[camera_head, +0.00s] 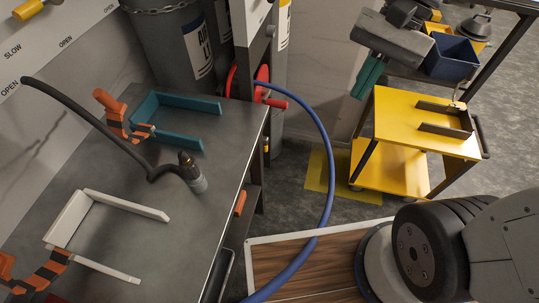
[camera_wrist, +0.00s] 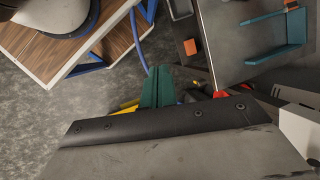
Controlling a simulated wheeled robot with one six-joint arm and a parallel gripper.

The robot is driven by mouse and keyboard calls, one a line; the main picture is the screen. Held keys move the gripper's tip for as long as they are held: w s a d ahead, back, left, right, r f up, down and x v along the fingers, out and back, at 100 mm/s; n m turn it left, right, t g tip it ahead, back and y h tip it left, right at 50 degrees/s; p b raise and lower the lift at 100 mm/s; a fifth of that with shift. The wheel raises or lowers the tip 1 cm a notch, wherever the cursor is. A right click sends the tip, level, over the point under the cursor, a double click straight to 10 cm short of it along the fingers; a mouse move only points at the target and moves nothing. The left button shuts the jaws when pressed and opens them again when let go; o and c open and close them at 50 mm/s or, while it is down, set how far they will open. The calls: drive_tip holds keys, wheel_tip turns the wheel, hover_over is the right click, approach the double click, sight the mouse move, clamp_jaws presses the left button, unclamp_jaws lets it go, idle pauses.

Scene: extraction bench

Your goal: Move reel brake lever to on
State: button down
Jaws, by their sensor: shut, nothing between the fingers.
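A red hose reel (camera_head: 262,82) with a blue hose stands behind the far right corner of the grey bench, partly hidden by a post. A short red handle (camera_head: 276,103) sticks out at its right side; I cannot tell whether this is the brake lever, or its setting. My gripper (camera_head: 368,78) is at the upper right of the head view, its green fingers shut and empty, pointing down and apart from the reel. In the wrist view the shut fingers (camera_wrist: 158,88) show at the centre, with a small red part (camera_wrist: 220,94) to their right, mostly hidden.
The grey bench (camera_head: 115,240) carries a teal bracket (camera_head: 165,108), a white bracket (camera_head: 80,215) and a black hose (camera_head: 100,125). A yellow cart (camera_head: 400,125) stands at right. The blue hose (camera_head: 325,160) crosses the gap. Grey drums (camera_head: 170,50) stand behind the bench.

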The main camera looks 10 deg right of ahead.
drive_tip(key=w+a+f+m+g+y, duration=0.1)
drive_tip(key=w+a+f+m+y, duration=0.3)
drive_tip(key=w+f+m, duration=0.5)
drive_tip(key=w+a+f+m+y, duration=0.1)
drive_tip(key=w+f+m+y, duration=0.55)
drive_tip(key=w+f, duration=0.5)
wheel_tip(320, 180, down, 34)
drive_tip(key=d+m+t+y, duration=0.2)
drive_tip(key=m+t, duration=0.9)
drive_tip(key=m, duration=0.9)
drive_tip(key=x, duration=0.9)
drive_tip(key=shift+a+f, duration=0.2)
drive_tip(key=shift+a, duration=0.2)
